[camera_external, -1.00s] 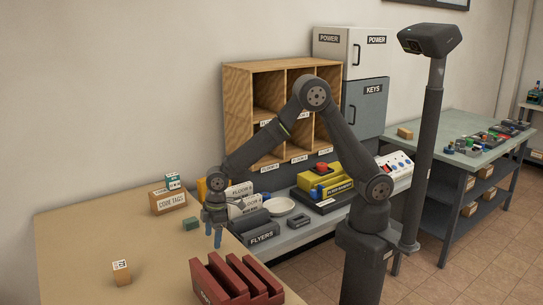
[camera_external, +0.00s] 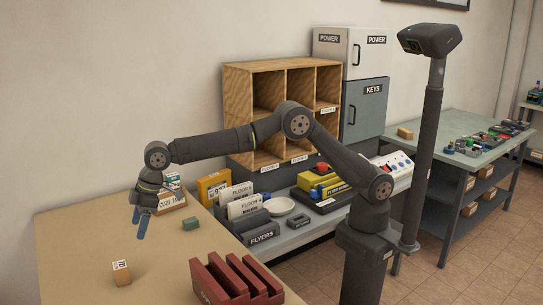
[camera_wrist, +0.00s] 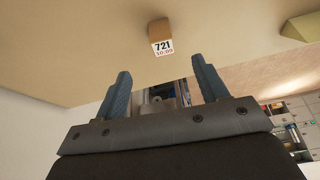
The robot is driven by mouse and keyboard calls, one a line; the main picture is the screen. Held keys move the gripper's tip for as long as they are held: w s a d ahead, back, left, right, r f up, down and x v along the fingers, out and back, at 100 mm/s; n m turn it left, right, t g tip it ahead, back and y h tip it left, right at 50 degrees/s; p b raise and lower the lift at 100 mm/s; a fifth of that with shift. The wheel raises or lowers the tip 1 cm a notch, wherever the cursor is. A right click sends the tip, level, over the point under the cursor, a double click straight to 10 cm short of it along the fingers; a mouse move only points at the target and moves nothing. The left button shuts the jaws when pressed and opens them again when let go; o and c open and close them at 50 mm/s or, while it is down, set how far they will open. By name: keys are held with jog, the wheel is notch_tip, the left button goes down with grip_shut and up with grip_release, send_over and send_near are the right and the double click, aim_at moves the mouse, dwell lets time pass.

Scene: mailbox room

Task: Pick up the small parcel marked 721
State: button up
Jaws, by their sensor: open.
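The small parcel marked 721 is a brown cardboard cube with a white label; it sits on the tan table at the left front in the external view, the parcel (camera_external: 121,272) standing alone. In the wrist view the parcel (camera_wrist: 161,35) is at the top centre, with "721" in black and smaller red print below. My gripper (camera_external: 138,225) is above the table, behind and a little right of the parcel, apart from it. Its two blue fingers also show in the wrist view (camera_wrist: 160,80), spread and empty, with the parcel beyond their tips.
A dark red slotted rack (camera_external: 235,280) stands right of the parcel at the table's front. A small green block (camera_external: 191,223) lies right of my gripper. The code tags box (camera_external: 172,203) is just behind my gripper, partly hidden. The table (camera_external: 75,240) is clear around the parcel.

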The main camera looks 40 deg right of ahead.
aim_at(126, 270)
jog(key=x, duration=1.2)
jog(key=shift+w+d, duration=0.1)
jog(key=shift+x, duration=2.5)
jog(key=shift+r, duration=0.1)
jog(key=c, duration=1.1)
